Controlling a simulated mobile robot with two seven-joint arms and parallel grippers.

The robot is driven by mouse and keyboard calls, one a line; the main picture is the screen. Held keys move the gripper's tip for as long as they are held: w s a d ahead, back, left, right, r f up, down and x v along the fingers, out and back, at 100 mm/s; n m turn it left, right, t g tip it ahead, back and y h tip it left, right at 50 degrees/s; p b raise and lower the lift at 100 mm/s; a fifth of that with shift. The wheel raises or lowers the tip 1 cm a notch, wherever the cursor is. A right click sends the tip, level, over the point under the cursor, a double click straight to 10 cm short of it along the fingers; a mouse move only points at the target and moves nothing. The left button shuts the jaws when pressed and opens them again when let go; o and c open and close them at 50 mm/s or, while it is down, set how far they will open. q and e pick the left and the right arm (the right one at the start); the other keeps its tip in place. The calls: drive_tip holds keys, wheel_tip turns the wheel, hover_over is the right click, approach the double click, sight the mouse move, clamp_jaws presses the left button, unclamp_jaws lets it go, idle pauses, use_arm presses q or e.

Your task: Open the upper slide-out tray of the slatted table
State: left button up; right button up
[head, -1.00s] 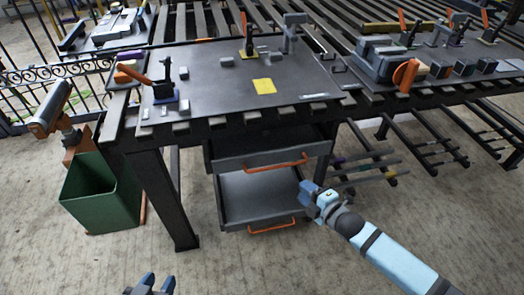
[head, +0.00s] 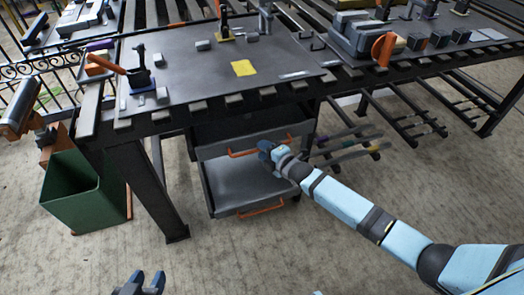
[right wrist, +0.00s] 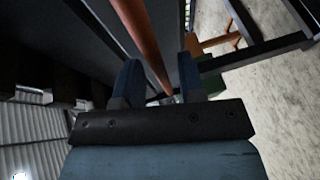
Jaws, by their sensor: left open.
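The slatted table (head: 185,85) has two grey trays under its front edge. The upper tray (head: 212,150) has a dark inside and an orange bar handle (head: 243,153). The lower tray (head: 240,185) shows its grey floor and a second orange handle (head: 262,208). My right gripper (head: 266,149) is at the right end of the upper handle. In the right wrist view, the orange handle (right wrist: 145,45) runs between its two blue fingers (right wrist: 158,80), which stand apart with gaps beside the bar. My left gripper (head: 140,283) is open and empty at the bottom edge, away from the table.
A green bin (head: 85,190) stands left of the black table leg (head: 155,190). Dark rails (head: 430,115) lie low under the table at right. Tools and a yellow note (head: 243,68) are on the tabletop. The floor in front of the trays is clear.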

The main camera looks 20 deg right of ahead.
use_arm(q)
drive_tip(key=shift+r, duration=0.15)
use_arm(e)
drive_tip(key=shift+w+a+f, duration=0.1)
drive_tip(key=shift+w+a, duration=0.15)
drive_tip(key=shift+w, duration=0.3)
clamp_jaws()
use_arm(q)
drive_tip(key=r+p, duration=0.1)
drive_tip(key=p, duration=0.2)
drive_tip(key=a+r+g+p, duration=0.1)
drive_tip(key=p, duration=0.3)
drive_tip(key=s+p, duration=0.1)
drive_tip(key=p, duration=0.3)
drive_tip(key=shift+a+r+n+y, duration=0.15)
drive_tip(key=shift+r+n+y, duration=0.15)
drive_tip(key=shift+r, duration=0.1)
use_arm(e)
drive_tip(key=s, duration=2.3)
drive_tip(key=shift+s+d, duration=0.4)
